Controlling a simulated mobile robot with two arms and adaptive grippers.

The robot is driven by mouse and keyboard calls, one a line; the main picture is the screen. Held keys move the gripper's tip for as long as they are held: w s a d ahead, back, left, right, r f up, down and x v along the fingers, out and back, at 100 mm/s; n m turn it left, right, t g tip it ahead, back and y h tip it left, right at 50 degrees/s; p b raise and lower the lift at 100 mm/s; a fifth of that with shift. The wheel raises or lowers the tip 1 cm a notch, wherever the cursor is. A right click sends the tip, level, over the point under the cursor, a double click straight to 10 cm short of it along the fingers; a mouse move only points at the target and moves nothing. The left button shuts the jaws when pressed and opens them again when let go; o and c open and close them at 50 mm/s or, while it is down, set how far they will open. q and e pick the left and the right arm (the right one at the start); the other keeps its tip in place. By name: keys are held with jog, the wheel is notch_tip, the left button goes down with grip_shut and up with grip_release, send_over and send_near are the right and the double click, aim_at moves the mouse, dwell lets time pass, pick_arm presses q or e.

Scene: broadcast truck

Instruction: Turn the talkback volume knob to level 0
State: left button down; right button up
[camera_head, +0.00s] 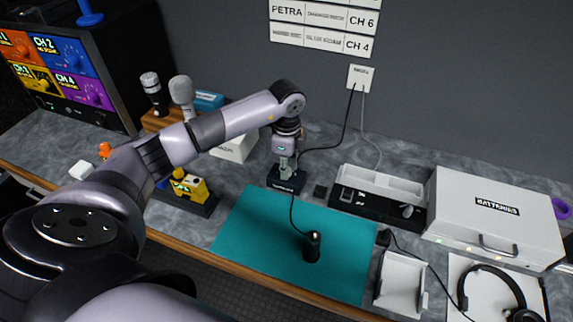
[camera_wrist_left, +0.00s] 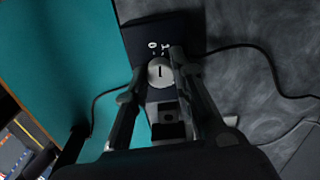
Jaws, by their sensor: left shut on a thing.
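The talkback volume knob (camera_wrist_left: 160,72) is a pale round knob with a dark pointer line, on a dark box. In the left wrist view it sits between my fingertips. In the head view the dark talkback box (camera_head: 287,179) stands at the teal mat's back edge, below my left gripper (camera_head: 286,168). The gripper points down and is shut on the knob, which the fingers hide there.
A teal mat (camera_head: 260,240) holds a black cylinder (camera_head: 312,246) with a cable. A yellow object (camera_head: 188,186) stands left, near my arm. A black tray (camera_head: 375,205) and a white case (camera_head: 497,222) stand right. Cables run beside the box.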

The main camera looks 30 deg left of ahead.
pick_arm(q)
jog(key=shift+w+r+n, duration=0.1)
jog(key=shift+n, duration=0.5)
jog(key=c, duration=1.4)
grip_release()
jog(key=shift+o, duration=0.2)
notch_tip(320, 180, up, 12)
